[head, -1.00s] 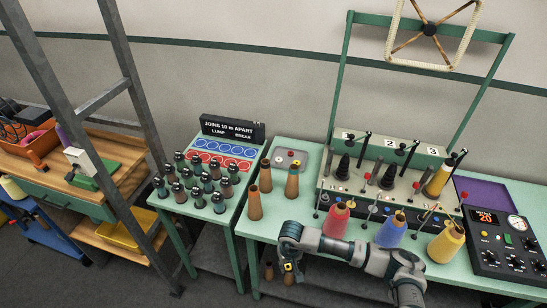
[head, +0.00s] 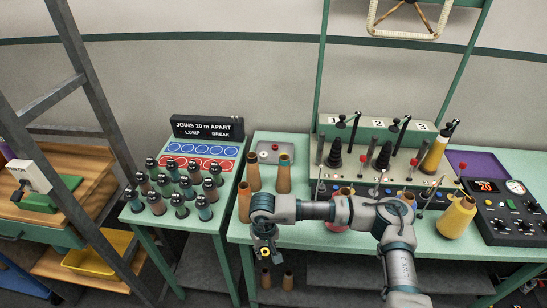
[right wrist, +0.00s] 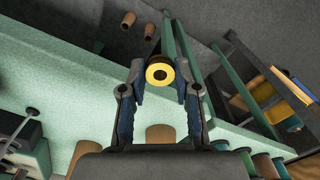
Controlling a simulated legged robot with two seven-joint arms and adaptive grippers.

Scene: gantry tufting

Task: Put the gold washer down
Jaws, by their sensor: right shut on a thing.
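The washer is a small yellow spot (head: 264,251) there. The right gripper is shut on it. The wrist view shows the table edge and dark floor behind it. My left gripper is not in view.
Brown cones (head: 253,172) stand just behind the gripper. A grey tray (head: 268,158) lies farther back. A lower table (head: 218,219) with several dark bobbins (head: 172,169) stands left. The tufting machine (head: 383,131), a yellow cone (head: 456,218) and a control box (head: 497,212) are right.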

